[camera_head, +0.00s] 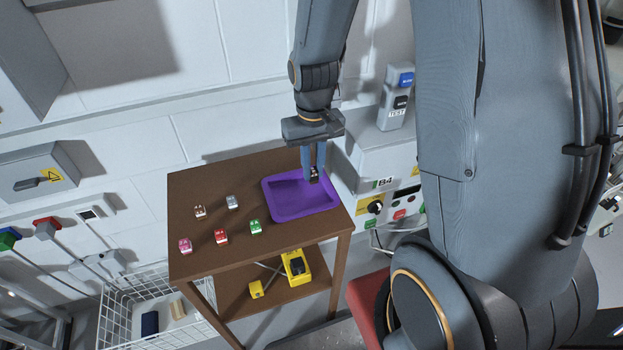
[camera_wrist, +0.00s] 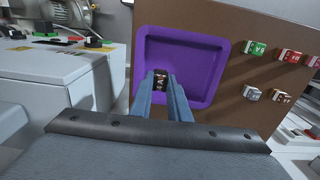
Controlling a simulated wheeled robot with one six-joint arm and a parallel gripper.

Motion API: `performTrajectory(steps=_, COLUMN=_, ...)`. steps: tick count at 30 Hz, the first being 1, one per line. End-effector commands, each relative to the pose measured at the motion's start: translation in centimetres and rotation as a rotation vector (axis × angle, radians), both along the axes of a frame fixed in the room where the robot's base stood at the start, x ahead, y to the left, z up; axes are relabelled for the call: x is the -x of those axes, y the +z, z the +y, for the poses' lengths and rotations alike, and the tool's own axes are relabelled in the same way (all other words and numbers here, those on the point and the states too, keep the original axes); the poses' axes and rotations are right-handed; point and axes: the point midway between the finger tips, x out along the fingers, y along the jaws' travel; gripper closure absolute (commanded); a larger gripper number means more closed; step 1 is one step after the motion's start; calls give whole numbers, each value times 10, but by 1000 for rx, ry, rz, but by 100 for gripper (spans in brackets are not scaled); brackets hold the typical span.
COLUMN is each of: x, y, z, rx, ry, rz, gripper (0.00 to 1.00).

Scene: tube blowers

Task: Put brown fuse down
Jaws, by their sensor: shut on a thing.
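The brown fuse (camera_wrist: 161,79) shows dark between the fingertips of my gripper (camera_wrist: 161,86) in the wrist view. My gripper is shut on it. In the head view my gripper (camera_head: 314,172) points down over the purple tray (camera_head: 277,214), and the fuse (camera_head: 314,176) is a small dark piece at its tips. The tray (camera_wrist: 204,34) also lies behind the fingertips in the wrist view. Whether the fuse touches the tray floor I cannot tell. The rest of the tray looks empty.
Several fuses stand on the brown table (camera_head: 205,185) left of the tray, among them a green fuse (camera_head: 255,226) and a red fuse (camera_head: 221,236). A grey machine marked B4 (camera_head: 372,160) stands close to the table's right side. A white wire basket (camera_head: 120,305) is below left.

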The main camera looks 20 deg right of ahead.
Motion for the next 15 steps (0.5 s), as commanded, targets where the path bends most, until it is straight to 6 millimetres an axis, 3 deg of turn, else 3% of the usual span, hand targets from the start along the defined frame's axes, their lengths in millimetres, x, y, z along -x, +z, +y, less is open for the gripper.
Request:
performTrajectory(steps=9, x=1, y=-36, z=1, rx=0, ry=3, rz=2, gripper=100)
performTrajectory(steps=15, x=0, y=-43, z=1, rx=0, ry=3, rz=0, gripper=100)
